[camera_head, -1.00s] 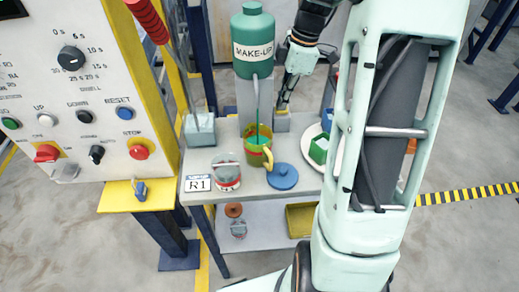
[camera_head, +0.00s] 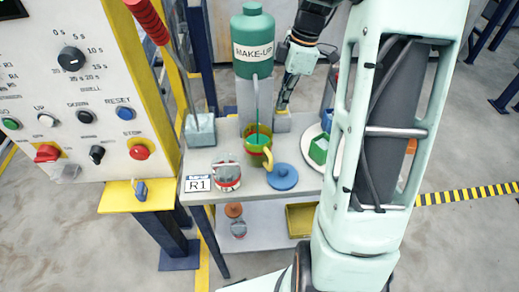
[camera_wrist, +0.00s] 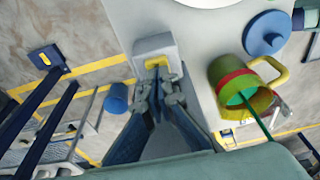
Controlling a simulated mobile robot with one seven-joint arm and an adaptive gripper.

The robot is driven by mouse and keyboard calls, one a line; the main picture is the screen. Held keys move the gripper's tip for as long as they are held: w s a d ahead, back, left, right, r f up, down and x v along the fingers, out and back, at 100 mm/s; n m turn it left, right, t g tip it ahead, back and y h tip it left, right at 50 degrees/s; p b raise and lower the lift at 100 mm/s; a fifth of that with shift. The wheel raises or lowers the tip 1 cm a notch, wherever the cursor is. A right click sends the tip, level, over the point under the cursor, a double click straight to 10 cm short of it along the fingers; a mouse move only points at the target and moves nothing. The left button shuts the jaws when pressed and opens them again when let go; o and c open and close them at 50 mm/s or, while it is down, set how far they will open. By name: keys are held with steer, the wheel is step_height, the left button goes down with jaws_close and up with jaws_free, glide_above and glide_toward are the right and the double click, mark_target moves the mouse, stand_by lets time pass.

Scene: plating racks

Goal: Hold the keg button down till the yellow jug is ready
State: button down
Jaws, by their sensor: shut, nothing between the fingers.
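The green keg (camera_head: 253,62) marked MAKE-UP stands on a grey stand at the back of the table. A thin green line runs from its spout down into the yellow jug (camera_head: 268,158). The jug also shows in the wrist view (camera_wrist: 223,72), with a red band and green liquid inside; its exact level is hard to read. The yellow keg button (camera_wrist: 156,61) sits on a pale grey block. My gripper (camera_wrist: 157,78) is shut and empty, its fingertips at the button and seemingly touching it. In the head view my gripper (camera_head: 283,106) is small beside the keg stand.
A blue lid (camera_head: 284,177) lies right of the jug. A lidded container (camera_head: 227,175) and an R1 card (camera_head: 197,184) stand to the left. A white plate with a green box (camera_head: 319,149) is at right, partly behind my arm. A control panel (camera_head: 75,95) fills the left.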

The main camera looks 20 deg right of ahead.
step_height(320, 180, up, 7)
steer(key=p, duration=0.4)
steer(key=shift+p, duration=0.4)
